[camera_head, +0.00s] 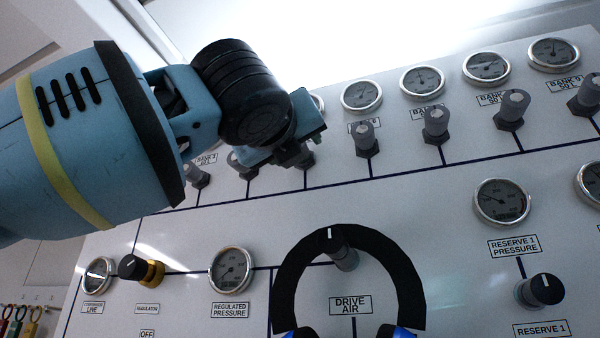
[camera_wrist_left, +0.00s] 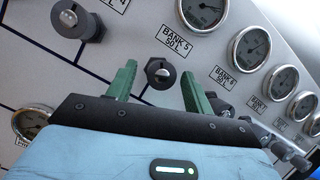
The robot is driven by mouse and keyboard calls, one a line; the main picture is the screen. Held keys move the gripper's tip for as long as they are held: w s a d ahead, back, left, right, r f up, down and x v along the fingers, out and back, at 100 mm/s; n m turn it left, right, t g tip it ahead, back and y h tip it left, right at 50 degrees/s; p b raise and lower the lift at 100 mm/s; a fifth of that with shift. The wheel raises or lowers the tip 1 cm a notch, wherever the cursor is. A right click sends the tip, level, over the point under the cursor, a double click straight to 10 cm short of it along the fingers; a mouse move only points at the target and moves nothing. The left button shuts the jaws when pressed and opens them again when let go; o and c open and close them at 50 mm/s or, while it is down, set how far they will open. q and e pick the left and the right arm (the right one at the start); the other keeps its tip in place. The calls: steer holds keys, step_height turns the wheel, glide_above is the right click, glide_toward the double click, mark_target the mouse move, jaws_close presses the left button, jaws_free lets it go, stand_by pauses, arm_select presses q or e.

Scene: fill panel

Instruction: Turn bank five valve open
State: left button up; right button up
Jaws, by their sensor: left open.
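The bank five valve (camera_wrist_left: 160,72) is a grey hexagonal knob with a small round face, below the "BANK 5 50 L" label (camera_wrist_left: 173,40) in the left wrist view. My left gripper (camera_wrist_left: 158,71) is open, with one green finger on each side of this knob. Whether the fingers touch it cannot be told. In the head view my left gripper (camera_head: 292,154) is at the upper row of valves and hides most of that knob. My right gripper is not in view.
Neighbouring valves stand close by: bank four's (camera_wrist_left: 75,20) and bank six's (camera_head: 365,138). Gauges such as this one (camera_head: 361,96) line the top. A black arc with blue ends (camera_head: 290,270) surrounds the drive air knob (camera_head: 341,250). The regulator knob (camera_head: 140,269) is lower left.

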arm_select(q)
steer(key=shift+w, duration=0.15)
steer(key=shift+s+r, duration=0.1)
steer(key=shift+s, duration=0.1)
steer(key=shift+c, duration=0.2)
steer(key=c, duration=0.9)
steer(key=shift+c, duration=0.2)
steer(key=shift+n, duration=0.5)
steer(key=shift+d+n+g+y, duration=0.15)
steer(key=shift+n+y, duration=0.55)
steer(key=shift+n, duration=0.7)
steer(key=shift+a+n+g+y, duration=0.1)
steer(key=shift+n+y, duration=0.6)
steer(key=shift+n, duration=0.7)
steer(key=shift+d+n+g+y, duration=0.15)
steer(key=shift+n+y, duration=0.55)
steer(key=shift+n, duration=0.7)
